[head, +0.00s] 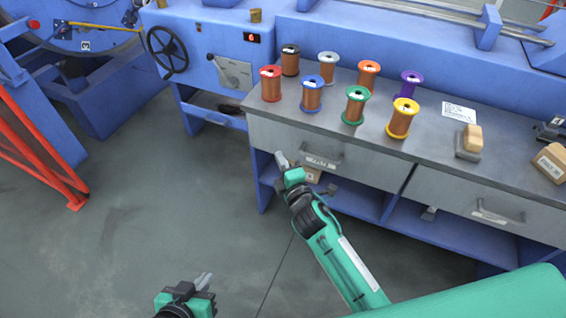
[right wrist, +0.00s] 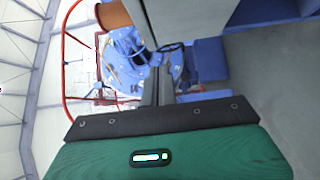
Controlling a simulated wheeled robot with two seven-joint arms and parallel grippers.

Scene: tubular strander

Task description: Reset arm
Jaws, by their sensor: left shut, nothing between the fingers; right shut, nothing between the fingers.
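My right gripper (head: 281,158) is in front of the workbench in the head view, close to the left drawer's face. It is shut and empty; whether it touches the drawer cannot be told. In the right wrist view its fingers (right wrist: 157,85) lie together with nothing between them. My left gripper (head: 204,281) is low at the bottom of the head view, over the floor, shut and empty. Several copper wire spools with coloured flanges, such as the red one (head: 271,84) and the yellow one (head: 402,118), stand upright on the grey benchtop (head: 300,115).
The left drawer (head: 300,143) and right drawer (head: 478,207) look closed. A blue machine with a handwheel (head: 167,50) stands behind, and a red frame (head: 40,150) at left. The floor (head: 150,190) between is clear.

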